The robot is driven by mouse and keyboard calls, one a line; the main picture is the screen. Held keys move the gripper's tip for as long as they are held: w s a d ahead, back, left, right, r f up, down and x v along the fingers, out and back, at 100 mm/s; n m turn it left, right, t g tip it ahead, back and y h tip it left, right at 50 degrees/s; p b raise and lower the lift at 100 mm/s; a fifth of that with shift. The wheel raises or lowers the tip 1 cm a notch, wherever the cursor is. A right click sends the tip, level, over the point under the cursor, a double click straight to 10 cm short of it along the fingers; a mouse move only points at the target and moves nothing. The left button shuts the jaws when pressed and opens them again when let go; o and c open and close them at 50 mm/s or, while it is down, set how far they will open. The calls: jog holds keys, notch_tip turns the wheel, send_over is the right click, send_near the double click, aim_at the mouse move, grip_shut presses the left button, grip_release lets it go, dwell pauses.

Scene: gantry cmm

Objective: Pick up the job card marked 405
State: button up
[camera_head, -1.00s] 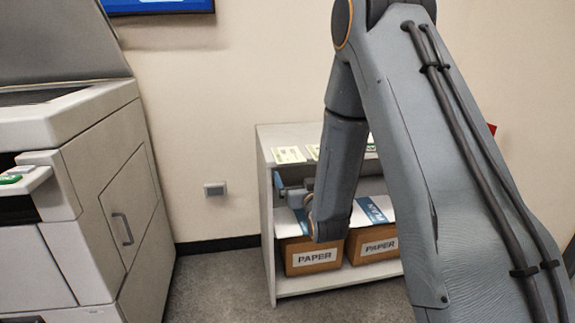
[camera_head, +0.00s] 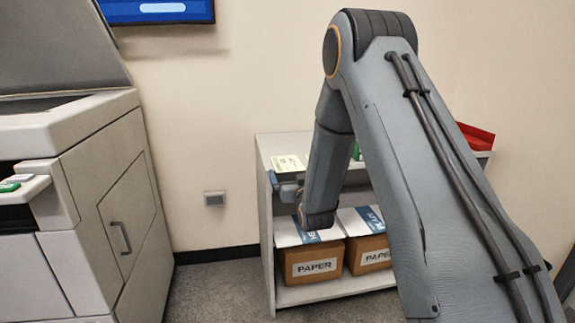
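A pale green-yellow job card (camera_head: 288,163) lies on the left part of the white shelf unit's top (camera_head: 272,145). Its marking is too small to read, so I cannot tell whether it is 405. A green item (camera_head: 357,150) shows just right of my forearm, mostly hidden. My gripper (camera_head: 277,187) is at the shelf's front left, just below and in front of the card, apparently not touching it. My wrist and forearm partly hide it, and its fingers are not clear.
Two boxes labelled PAPER (camera_head: 312,264) stand on the lower shelf. A red tray (camera_head: 476,136) sits at the top's right end. A large printer (camera_head: 95,200) stands left, with floor (camera_head: 215,285) clear between. A wall screen (camera_head: 158,10) hangs above.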

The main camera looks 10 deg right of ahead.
jog(key=c, duration=1)
jog(key=shift+o, duration=0.2)
jog(key=shift+r, duration=0.1)
